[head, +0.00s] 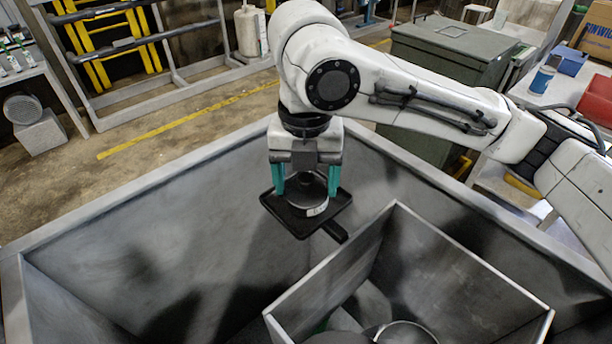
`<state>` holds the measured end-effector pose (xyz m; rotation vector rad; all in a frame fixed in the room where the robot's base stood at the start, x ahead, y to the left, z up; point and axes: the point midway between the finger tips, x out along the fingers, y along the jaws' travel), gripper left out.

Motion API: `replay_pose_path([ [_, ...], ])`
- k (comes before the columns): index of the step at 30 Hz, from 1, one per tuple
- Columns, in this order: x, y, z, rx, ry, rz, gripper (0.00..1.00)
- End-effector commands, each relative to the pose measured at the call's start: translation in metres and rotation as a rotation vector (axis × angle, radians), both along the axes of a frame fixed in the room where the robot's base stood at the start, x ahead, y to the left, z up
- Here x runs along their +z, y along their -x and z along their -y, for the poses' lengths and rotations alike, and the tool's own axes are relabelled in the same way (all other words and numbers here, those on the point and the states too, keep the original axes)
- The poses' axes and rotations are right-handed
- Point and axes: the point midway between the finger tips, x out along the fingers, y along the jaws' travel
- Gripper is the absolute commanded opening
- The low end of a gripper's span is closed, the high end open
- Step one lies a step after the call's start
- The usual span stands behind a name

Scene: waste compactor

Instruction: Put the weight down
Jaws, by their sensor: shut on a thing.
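My gripper (306,184) points down with its two teal fingers on either side of a round, silvery weight (308,190) with a pale label on its lower side. The fingers are shut on the weight. Right below it is a flat black square tray (292,221) with a raised rim and a short black handle at its lower right. The weight overlaps the tray in this view; I cannot tell if it touches the tray. What holds the tray up is hidden.
A large open metal bin (130,205) lies below. A smaller metal box (455,277) stands inside it at the lower right, close to the tray handle, with a round-rimmed thing (405,331) in it. A dark green container (455,50) stands behind.

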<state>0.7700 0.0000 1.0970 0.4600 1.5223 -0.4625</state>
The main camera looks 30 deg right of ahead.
Motion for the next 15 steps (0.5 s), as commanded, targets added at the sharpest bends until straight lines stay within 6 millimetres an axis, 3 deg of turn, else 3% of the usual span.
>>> replay_pose_path([
  [12,-0.0049,-0.0002,-0.0002,-0.001,-0.001,0.002,0.22],
  [13,-0.0054,0.0000,-0.0002,-0.001,-0.001,0.001,0.75],
  [15,-0.0046,0.0000,-0.0002,-0.001,-0.001,0.001,0.82],
])
